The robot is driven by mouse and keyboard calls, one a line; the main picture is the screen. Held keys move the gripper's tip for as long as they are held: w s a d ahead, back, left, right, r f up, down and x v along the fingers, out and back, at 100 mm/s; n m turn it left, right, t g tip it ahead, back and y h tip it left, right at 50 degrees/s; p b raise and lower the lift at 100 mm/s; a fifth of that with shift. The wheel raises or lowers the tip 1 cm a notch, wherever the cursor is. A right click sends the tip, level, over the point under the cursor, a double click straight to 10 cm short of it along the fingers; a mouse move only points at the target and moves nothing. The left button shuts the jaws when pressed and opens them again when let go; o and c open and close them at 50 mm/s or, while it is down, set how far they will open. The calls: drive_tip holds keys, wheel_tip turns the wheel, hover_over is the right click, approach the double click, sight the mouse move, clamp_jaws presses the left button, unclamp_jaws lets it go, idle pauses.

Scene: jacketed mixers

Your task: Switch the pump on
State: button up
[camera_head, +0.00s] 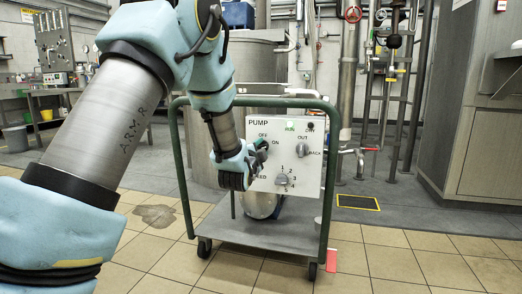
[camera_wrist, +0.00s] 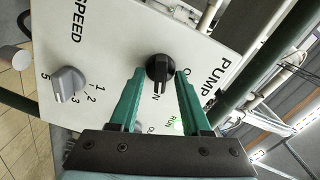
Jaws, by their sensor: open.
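The white pump panel (camera_head: 312,178) stands on a green-framed cart, marked PUMP at the top. In the wrist view the black OFF/ON knob (camera_wrist: 160,68) sits between the green fingers of my gripper (camera_wrist: 157,76). My gripper (camera_head: 258,148) is open, one finger on each side of the knob; I cannot tell whether they touch it. The knob's bar points toward the partly hidden ON mark. The RUN lamp (camera_wrist: 177,125) glows green between the fingers, and RUN (camera_head: 290,126) also shows green in the head view. The OFF mark is largely hidden in the wrist view.
The grey SPEED knob (camera_wrist: 68,82) and an OUT/BACK knob (camera_head: 302,149) share the panel. A dark DRY lamp (camera_head: 310,126) is at its top right. The cart's green rail (camera_head: 329,200) borders the panel. Pipes and a steel vessel stand behind; tiled floor is clear at right.

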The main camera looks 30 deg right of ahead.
drive_tip(key=p+v, duration=0.2)
drive_tip(key=v, duration=0.8)
drive_tip(key=shift+s+a, duration=0.3)
drive_tip(key=w+a+f+n+g+y, duration=0.1)
drive_tip(key=a+f+n+y, duration=0.2)
drive_tip(key=a, duration=0.4)
drive_tip(key=w+a+f+n+g+y, duration=0.1)
drive_tip(key=a+f+n+g+y, duration=0.15)
drive_tip(key=a+n, duration=0.35)
drive_tip(key=w+a+f+n+g+y, duration=0.1)
drive_tip(key=a+n+y, duration=0.2)
drive_tip(key=a, duration=0.6)
drive_tip(key=s+a+f+n+g+y+p, duration=0.2)
drive_tip(key=s+a+n+g+y, duration=0.2)
drive_tip(key=s+a+n+g, duration=0.8)
drive_tip(key=s+a+r+m+t+p, duration=0.1)
drive_tip(key=r+t+p, duration=0.1)
drive_tip(key=r+p, duration=1.7)
drive_tip(key=s+a+r+m+t+p, duration=0.1)
drive_tip(key=a+r+t+p, duration=0.1)
drive_tip(key=r+p, duration=1.6)
drive_tip(key=shift+s+a+r+t+p, duration=0.25)
drive_tip(key=shift+r+t+p, duration=0.15)
drive_tip(key=shift+r, duration=0.35)
drive_tip(key=shift+h, duration=0.25)
